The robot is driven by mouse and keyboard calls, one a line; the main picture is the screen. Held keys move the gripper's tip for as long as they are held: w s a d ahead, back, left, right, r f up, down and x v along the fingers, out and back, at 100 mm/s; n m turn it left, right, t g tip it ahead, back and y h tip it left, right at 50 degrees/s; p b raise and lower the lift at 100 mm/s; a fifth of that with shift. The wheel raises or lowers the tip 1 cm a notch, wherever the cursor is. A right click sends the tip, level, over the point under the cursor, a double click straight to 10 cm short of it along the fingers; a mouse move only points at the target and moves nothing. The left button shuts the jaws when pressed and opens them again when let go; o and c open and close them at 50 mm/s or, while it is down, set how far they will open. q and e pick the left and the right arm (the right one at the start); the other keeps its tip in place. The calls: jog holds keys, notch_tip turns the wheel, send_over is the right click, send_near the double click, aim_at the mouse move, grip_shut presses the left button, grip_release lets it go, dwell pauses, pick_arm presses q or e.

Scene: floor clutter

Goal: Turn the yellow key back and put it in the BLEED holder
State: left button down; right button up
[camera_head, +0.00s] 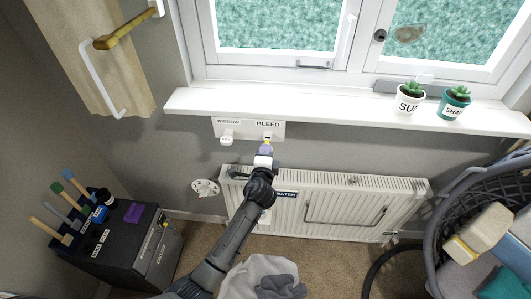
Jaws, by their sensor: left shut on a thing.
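The holder board (247,122) on the wall under the window sill carries the labels WINDOW and BLEED, with a small white holder under each. My left gripper (266,149) is just below the BLEED holder (267,135). It is shut on the yellow key, of which only a small yellow bit (268,140) shows between the fingertips and the holder. I cannot tell whether the key is seated in the holder or just touching it. The radiator (340,207) stands below, partly hidden by my left arm. My right gripper is out of view.
The window sill (300,107) juts out above the board, with two potted plants at its right. A grey-white bag (262,277) lies on the carpet.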

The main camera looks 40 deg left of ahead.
pick_arm(q)
jog(key=shift+w+a, duration=0.4)
jog(key=shift+w, duration=0.2)
jog(key=shift+w+a+b, duration=0.4)
jog(key=shift+w+b, duration=0.05)
jog(key=shift+w, duration=0.1)
jog(key=c, duration=1.1)
grip_release()
jog(key=shift+s+d, duration=0.1)
jog(key=shift+v, duration=6.75)
